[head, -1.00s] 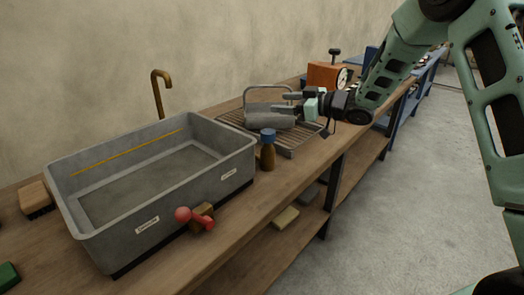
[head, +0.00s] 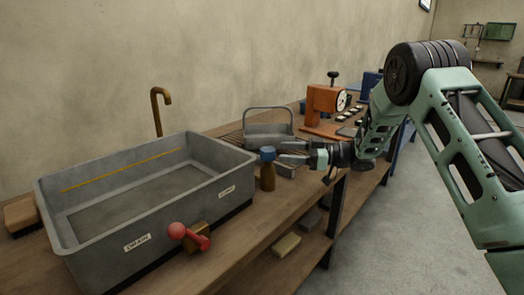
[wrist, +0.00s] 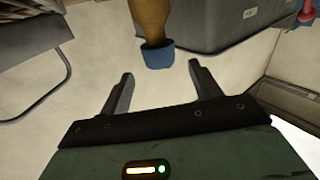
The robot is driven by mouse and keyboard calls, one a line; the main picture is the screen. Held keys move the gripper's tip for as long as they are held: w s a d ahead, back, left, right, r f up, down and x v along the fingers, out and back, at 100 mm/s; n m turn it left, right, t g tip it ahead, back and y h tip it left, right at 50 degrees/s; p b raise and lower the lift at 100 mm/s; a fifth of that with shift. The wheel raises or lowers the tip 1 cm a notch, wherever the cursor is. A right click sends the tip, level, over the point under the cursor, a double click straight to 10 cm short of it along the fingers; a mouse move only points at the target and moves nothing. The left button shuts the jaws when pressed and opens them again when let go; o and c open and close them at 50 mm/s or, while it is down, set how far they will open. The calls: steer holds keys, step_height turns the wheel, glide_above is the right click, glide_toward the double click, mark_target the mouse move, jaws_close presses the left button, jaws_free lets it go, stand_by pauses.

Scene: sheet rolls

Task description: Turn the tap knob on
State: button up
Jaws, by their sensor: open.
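The red tap knob (head: 177,231), a ball on a red lever at a brass-coloured block, is on the front side of the grey sink (head: 100,262). Part of it shows in the upper right corner of the wrist view (wrist: 308,13). The brown bent tap spout (head: 160,110) rises behind the sink. My gripper (head: 281,151) is open and empty, right of the sink and well apart from the knob. In the wrist view my gripper (wrist: 160,76) points towards the blue cap (wrist: 158,56) of a brown bottle; whether they touch cannot be told.
The brown bottle (head: 267,180) stands between sink and gripper. An orange device (head: 325,108) stands farther back. A brush (head: 20,215) lies left of the sink.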

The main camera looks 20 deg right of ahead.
mark_target(262, 149)
steer(key=x, duration=0.8)
steer(key=shift+a, duration=0.15)
steer(key=c, duration=1)
